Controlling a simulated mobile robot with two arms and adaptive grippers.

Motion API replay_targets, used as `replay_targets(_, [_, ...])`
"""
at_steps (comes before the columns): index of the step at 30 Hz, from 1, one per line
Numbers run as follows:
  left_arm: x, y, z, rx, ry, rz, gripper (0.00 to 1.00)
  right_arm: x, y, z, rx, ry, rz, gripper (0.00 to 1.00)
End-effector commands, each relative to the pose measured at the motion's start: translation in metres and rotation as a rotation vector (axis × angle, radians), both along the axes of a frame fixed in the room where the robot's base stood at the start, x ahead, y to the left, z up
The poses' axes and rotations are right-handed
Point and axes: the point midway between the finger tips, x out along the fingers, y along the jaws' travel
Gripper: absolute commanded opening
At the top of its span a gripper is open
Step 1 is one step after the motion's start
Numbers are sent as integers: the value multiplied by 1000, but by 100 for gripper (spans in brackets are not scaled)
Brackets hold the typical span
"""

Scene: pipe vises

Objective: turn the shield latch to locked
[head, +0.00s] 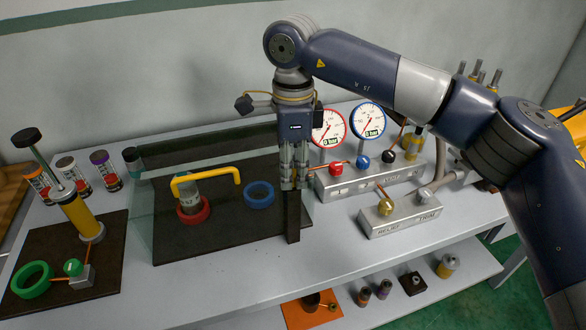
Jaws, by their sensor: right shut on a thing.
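The clear shield (141,215) stands over a dark base plate (200,244) on the grey bench and has a yellow handle (238,178). Under it are a grey cylinder in a red ring (193,213) and a blue ring (259,195). My right gripper (294,186) points down at the shield's right front corner. It is shut on a dark upright bar (293,220), which looks like the shield latch. The fingers hide the bar's top, and I cannot read its locked or unlocked marking. My left gripper is not in view.
A yellow pump (82,218) and green ring (32,280) stand at left. The bench's front strip is clear.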

Motion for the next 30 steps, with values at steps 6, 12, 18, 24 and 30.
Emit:
replay_targets(6, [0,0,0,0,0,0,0,1,0,1,1,-3,20,2])
replay_targets(12, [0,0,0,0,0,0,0,1,0,1,1,-3,20,2])
replay_targets(18, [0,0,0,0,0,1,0,1,0,1,1,-3,20,44])
replay_targets(24, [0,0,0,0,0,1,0,0,0,1,0,-2,19,46])
replay_targets(30, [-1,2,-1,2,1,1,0,1,0,4,0,-2,19,46])
